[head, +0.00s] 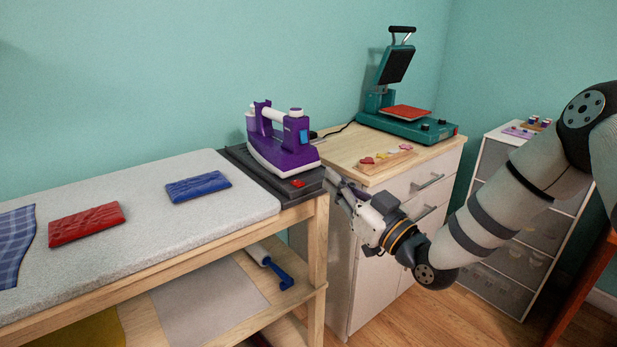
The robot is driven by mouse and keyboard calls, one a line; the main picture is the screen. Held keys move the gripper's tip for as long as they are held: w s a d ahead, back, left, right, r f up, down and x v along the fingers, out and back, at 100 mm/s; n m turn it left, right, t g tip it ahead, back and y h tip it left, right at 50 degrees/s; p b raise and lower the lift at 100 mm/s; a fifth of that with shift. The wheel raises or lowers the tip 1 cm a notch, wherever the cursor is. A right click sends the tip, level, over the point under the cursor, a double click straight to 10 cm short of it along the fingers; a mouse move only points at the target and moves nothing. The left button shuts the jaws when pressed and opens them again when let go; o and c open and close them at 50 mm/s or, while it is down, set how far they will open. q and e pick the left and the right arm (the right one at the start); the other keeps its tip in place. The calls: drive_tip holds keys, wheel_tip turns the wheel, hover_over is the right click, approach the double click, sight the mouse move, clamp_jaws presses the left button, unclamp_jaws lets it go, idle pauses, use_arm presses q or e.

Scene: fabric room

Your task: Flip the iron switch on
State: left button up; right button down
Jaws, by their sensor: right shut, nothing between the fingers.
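A purple iron (283,140) with a white handle top and a blue part stands on a dark base (262,176) at the right end of the padded ironing table. A small red switch (298,184) sits on the front right corner of that base. My right gripper (335,178) is shut and empty, just to the right of the base, its fingers pointing up-left towards the switch. The fingertips are small and partly hard to make out; I cannot tell whether they touch the base. My left gripper is not in view.
The grey padded table (150,225) carries a red folded cloth (86,223) and a blue folded cloth (198,186). A wooden-topped cabinet (345,150) with a teal heat press (408,122) stands behind my right gripper. A white drawer unit (490,160) is at the right.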

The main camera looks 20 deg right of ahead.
drive_tip(key=r, duration=0.2)
hover_over(298, 183)
drive_tip(key=s+d, duration=0.2)
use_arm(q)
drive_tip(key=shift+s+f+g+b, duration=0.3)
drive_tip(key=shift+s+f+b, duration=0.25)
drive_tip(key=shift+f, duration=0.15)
use_arm(e)
drive_tip(key=shift+s+a+f, duration=0.1)
drive_tip(key=shift+s+f, duration=0.05)
drive_tip(key=shift+f, duration=1.9)
